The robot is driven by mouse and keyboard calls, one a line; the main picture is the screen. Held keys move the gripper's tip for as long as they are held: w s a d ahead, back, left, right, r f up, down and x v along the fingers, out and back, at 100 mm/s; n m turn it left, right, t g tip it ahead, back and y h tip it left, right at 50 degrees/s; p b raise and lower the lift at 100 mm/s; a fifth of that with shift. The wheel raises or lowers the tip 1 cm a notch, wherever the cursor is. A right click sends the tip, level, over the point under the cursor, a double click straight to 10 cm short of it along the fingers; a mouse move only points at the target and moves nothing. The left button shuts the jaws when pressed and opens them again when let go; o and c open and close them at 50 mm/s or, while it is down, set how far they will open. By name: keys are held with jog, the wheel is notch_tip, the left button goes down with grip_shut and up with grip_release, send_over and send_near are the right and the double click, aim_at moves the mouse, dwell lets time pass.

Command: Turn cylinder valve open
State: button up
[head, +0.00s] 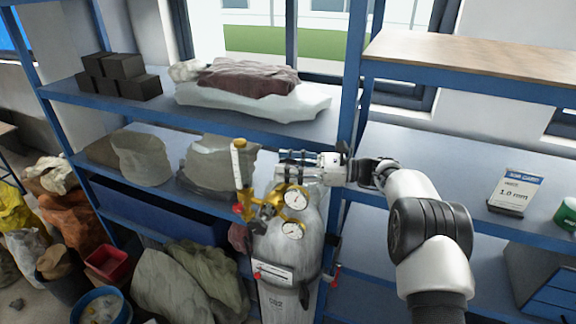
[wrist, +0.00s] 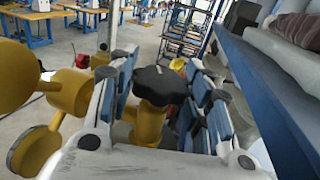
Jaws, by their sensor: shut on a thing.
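A grey gas cylinder (head: 290,262) stands upright in front of the blue shelving in the head view. It carries a brass regulator (head: 266,210) with two round gauges and an upright flow tube (head: 239,165). My gripper (head: 291,168) is at the cylinder's top, reaching in from the right. In the wrist view the black lobed valve knob (wrist: 160,86) sits on its yellow valve body (wrist: 149,124), between the blue pads of my gripper (wrist: 162,88). My gripper is shut on the knob. In the head view the fingers hide most of the knob.
The regulator also shows close beside the left finger in the wrist view (wrist: 70,92). Blue shelves (head: 120,100) with sacks and dark blocks stand behind the cylinder. A white box (head: 515,192) is on the right shelf. Sacks and a blue bucket (head: 98,306) crowd the floor at left.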

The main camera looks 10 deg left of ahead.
jog(key=shift+n+g, duration=0.4)
jog(key=shift+g, duration=0.2)
jog(key=o, duration=1.1)
jog(key=d, duration=0.4)
jog(key=w+d, duration=0.1)
jog(key=d, duration=0.3)
jog(key=w+d, duration=0.1)
jog(key=d, duration=0.2)
jog(key=shift+w+d, duration=0.1)
jog(key=shift+d, duration=0.3)
jog(key=shift+a, duration=0.1)
